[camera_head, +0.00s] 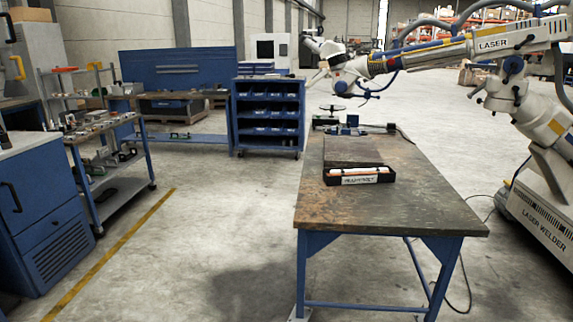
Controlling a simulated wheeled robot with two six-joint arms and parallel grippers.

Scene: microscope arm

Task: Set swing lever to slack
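A white jointed arm (465,48) marked "LASER" reaches in from the right above the workbench. It rises from a white base (545,212) marked "LASER WELDER". A head (345,68) with small knobs and handles hangs at its left end. Neither of my grippers is in view.
A workbench (390,212) with blue legs stands below the arm. A black labelled tray (359,176) and small devices (350,126) are on it. A blue bin cabinet (268,115), a cart (110,165) and blue cabinets (45,205) stand left. The floor between is open; a cable lies right.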

